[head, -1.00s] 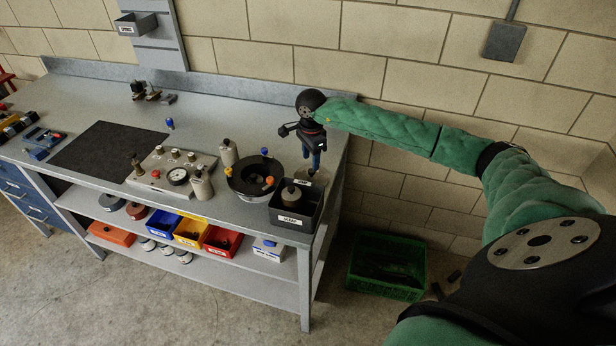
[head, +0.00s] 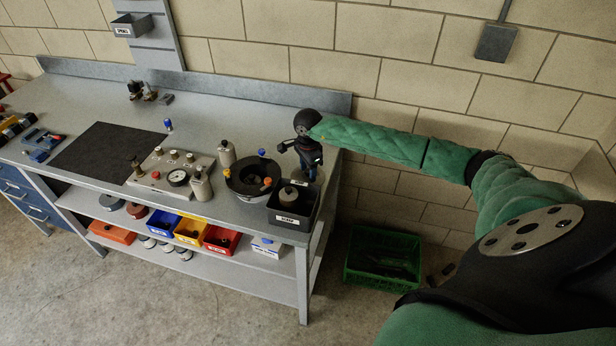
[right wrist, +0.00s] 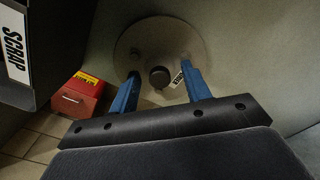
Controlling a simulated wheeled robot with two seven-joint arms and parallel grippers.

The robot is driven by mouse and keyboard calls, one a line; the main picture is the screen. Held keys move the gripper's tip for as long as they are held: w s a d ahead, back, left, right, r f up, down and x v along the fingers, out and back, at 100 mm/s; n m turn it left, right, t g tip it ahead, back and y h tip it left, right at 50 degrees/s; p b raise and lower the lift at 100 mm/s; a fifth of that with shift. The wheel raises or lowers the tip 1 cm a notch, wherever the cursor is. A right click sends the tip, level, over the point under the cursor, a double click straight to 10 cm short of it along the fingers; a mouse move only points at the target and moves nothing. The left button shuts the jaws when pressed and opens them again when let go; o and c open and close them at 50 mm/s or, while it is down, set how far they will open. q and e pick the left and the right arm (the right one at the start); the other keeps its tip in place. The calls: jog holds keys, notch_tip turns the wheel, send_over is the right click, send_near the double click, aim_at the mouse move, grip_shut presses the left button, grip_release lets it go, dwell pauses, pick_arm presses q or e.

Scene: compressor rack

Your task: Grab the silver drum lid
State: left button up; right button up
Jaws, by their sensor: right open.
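The silver drum lid (right wrist: 183,38) is a round, pale disc with a dark knob (right wrist: 160,77) at its middle, and it lies flat on the bench in the right wrist view. A small lettered tag (right wrist: 178,79) is on it beside the knob. My right gripper (right wrist: 160,72) is open, with its two blue fingers apart on either side of the knob. I cannot tell whether they touch it. In the head view my right gripper (head: 313,174) points down at the bench's right end, behind the black scrap bin (head: 291,218), and the lid is mostly hidden there. My left gripper is not in view.
The scrap bin's wall (right wrist: 40,50) stands close on the left in the right wrist view. A red box (right wrist: 76,97) lies beyond it. A black ring-shaped fixture (head: 240,186) and a grey gauge block (head: 150,180) stand left of the bin. A green crate (head: 385,285) is on the floor.

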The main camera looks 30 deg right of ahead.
grip_shut()
